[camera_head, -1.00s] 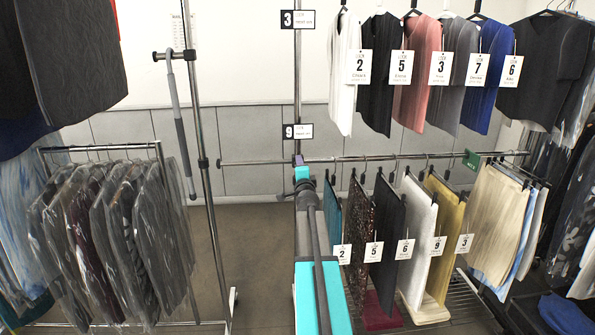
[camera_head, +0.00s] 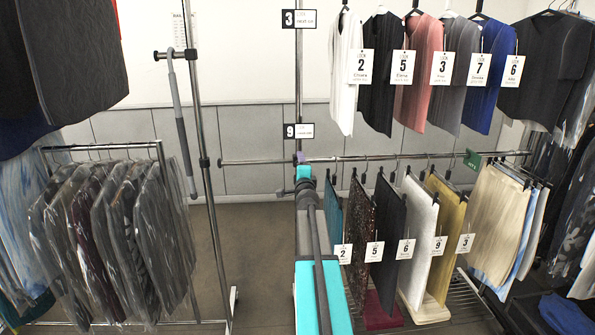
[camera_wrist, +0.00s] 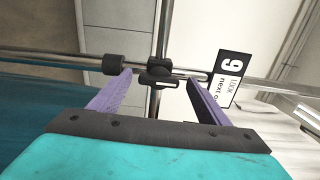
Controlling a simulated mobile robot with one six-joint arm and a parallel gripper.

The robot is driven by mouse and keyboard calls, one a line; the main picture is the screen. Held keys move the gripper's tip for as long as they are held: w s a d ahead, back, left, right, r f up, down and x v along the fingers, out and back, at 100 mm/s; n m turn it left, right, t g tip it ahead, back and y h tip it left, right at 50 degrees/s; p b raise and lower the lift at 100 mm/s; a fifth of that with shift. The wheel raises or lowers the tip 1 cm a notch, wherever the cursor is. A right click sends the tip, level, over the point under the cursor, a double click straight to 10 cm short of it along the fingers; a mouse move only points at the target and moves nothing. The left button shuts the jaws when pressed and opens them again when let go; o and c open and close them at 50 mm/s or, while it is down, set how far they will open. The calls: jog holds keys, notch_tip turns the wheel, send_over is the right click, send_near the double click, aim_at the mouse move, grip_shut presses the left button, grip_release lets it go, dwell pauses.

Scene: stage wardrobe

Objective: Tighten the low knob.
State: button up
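A dark clamp with a flat, bar-shaped low knob (camera_wrist: 157,83) sits where the upright pole crosses the low rail, in the middle of the wrist view. My gripper (camera_wrist: 160,77) has its two purple fingers apart, one on either side of the knob. No contact with the knob shows, and the gap in depth is hard to judge. In the head view my gripper (camera_head: 299,159) reaches the low rail (camera_head: 255,162) at the pole, below the number 9 sign (camera_head: 298,131). My arm and gripper hide most of the knob there.
A dark cylinder (camera_wrist: 114,63) sits on the rail close to the left finger. Numbered skirts and trousers (camera_head: 387,235) hang on the low rail just right of my arm. Tops (camera_head: 380,75) hang above. A bagged-garment rack (camera_head: 110,240) and another pole (camera_head: 203,162) stand left.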

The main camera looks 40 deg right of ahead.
jog(key=shift+s+f, duration=0.1)
jog(key=shift+s, duration=0.05)
jog(key=v, duration=1.3)
jog(key=shift+s+a+b, duration=0.2)
jog(key=shift+a+b, duration=0.05)
jog(key=shift+b, duration=0.05)
dwell(0.4)
dwell(0.5)
